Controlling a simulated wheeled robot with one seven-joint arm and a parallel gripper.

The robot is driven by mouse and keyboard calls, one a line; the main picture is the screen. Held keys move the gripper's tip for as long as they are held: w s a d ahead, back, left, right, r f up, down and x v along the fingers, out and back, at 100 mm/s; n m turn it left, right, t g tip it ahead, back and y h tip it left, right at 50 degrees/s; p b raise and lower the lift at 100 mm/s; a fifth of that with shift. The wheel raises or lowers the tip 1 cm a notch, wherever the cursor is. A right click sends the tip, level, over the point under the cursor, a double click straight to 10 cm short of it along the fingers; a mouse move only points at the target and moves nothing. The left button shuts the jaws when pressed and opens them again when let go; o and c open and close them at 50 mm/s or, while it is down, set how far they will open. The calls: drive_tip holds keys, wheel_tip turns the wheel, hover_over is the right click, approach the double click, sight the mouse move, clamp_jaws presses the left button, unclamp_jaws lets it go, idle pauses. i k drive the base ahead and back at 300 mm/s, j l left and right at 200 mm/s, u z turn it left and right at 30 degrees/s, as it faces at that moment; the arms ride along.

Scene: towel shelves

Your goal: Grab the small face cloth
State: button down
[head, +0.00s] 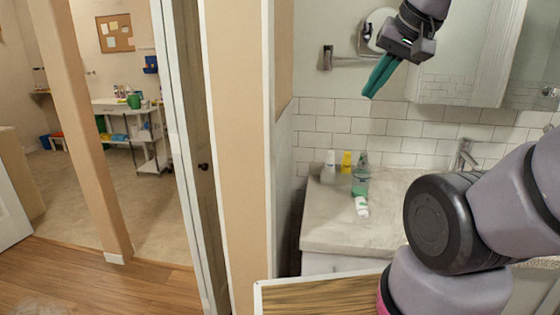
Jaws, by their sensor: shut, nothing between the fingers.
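My gripper (371,93) is at the top right of the head view, raised in front of the bathroom wall. Its two teal fingers are shut against each other and point down and to the left. No cloth shows between or below them. I cannot make out a small face cloth anywhere in this view. My arm covers part of the right side, so what lies behind it is hidden.
A counter (325,228) below holds a white bottle (328,166), a yellow bottle (347,162), a green bottle (360,180) and a small white item (362,207). A faucet (466,154) stands behind. A wall end (238,150) separates the room at left.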

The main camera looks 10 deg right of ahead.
sight(362, 211)
drive_tip(key=i+z, duration=0.1)
drive_tip(key=z, duration=0.3)
drive_tip(key=i+j+z, duration=0.1)
drive_tip(key=z, duration=0.3)
drive_tip(key=j+z, duration=0.2)
drive_tip(key=z, duration=0.2)
drive_tip(key=k+j+z, duration=0.1)
drive_tip(key=j+z, duration=0.2)
drive_tip(key=k+j+z, duration=0.2)
drive_tip(key=j+z, duration=0.15)
drive_tip(key=k+j+z, duration=0.15)
drive_tip(key=j+z, duration=0.15)
drive_tip(key=k+z, duration=0.15)
drive_tip(key=k, duration=0.55)
drive_tip(key=i+j+u, duration=0.1)
drive_tip(key=j+u, duration=0.2)
drive_tip(key=i+j+u, duration=0.1)
drive_tip(key=u, duration=0.25)
